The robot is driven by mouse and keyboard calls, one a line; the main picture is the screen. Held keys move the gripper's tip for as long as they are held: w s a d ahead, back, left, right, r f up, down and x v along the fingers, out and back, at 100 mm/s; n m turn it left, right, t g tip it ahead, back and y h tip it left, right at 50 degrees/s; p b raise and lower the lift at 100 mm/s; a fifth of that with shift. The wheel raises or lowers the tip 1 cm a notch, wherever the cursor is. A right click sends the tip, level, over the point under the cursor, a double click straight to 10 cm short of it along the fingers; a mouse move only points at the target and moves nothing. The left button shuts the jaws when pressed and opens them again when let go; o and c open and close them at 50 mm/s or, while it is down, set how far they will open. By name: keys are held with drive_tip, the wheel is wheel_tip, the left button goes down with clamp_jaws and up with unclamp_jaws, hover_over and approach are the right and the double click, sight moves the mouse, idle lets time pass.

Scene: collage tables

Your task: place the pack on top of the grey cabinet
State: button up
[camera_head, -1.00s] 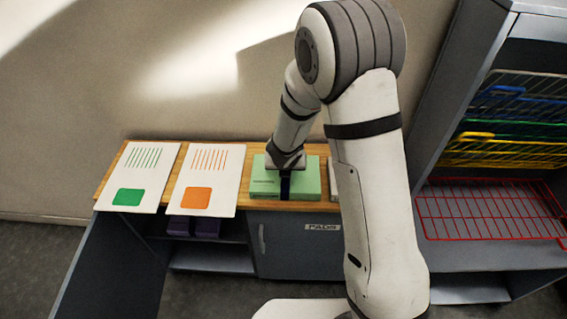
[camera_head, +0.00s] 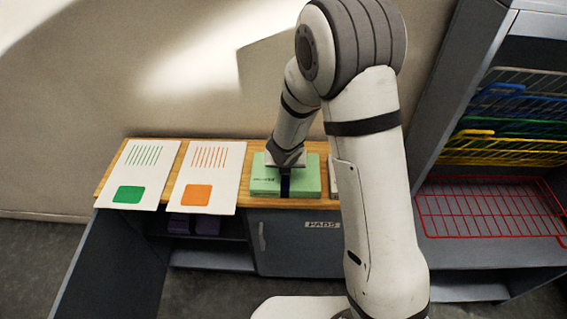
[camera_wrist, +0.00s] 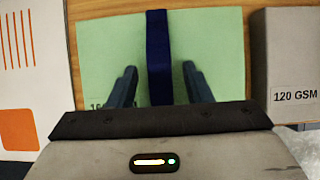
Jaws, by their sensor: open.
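A green pack (camera_head: 264,184) with a dark blue band lies flat on the wooden top (camera_head: 250,204) of a low grey cabinet (camera_head: 286,232), whose door is marked PADS. In the wrist view the green pack (camera_wrist: 108,48) fills the middle, with its band (camera_wrist: 157,50) running between my fingers. My gripper (camera_head: 286,167) is over the pack. Its two fingers, seen in the wrist view (camera_wrist: 159,72), are apart on either side of the band and hold nothing. The gripper body hides the pack's near part and most of its printed label. I cannot tell whether the fingertips touch the pack.
Two white sheets, one with green print (camera_head: 140,170) and one with orange (camera_head: 208,172), lie left of the pack. A grey block marked 120 GSM (camera_wrist: 293,60) stands close on its right. A tall grey rack with coloured wire shelves (camera_head: 485,210) stands at the right.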

drive_tip(key=p+v, duration=0.5)
drive_tip(key=v, duration=0.7)
drive_tip(key=s+d+r+m+h, duration=0.2)
drive_tip(key=s+d+r+m, duration=0.1)
drive_tip(key=d+r+m, duration=0.6)
drive_tip(key=s+d+r+m+h, duration=0.1)
drive_tip(key=s+d+r+m, duration=0.35)
drive_tip(key=m, duration=0.65)
drive_tip(key=s+r+m+g+y, duration=0.1)
drive_tip(key=s+r+m, duration=0.2)
drive_tip(key=s+m, duration=0.3)
drive_tip(key=s+d+r+m+g+y, duration=0.1)
drive_tip(key=s+r+m+y, duration=0.1)
drive_tip(key=s+m, duration=0.4)
drive_tip(key=m, duration=0.3)
drive_tip(key=shift+s+r, duration=0.15)
drive_tip(key=shift+r, duration=0.25)
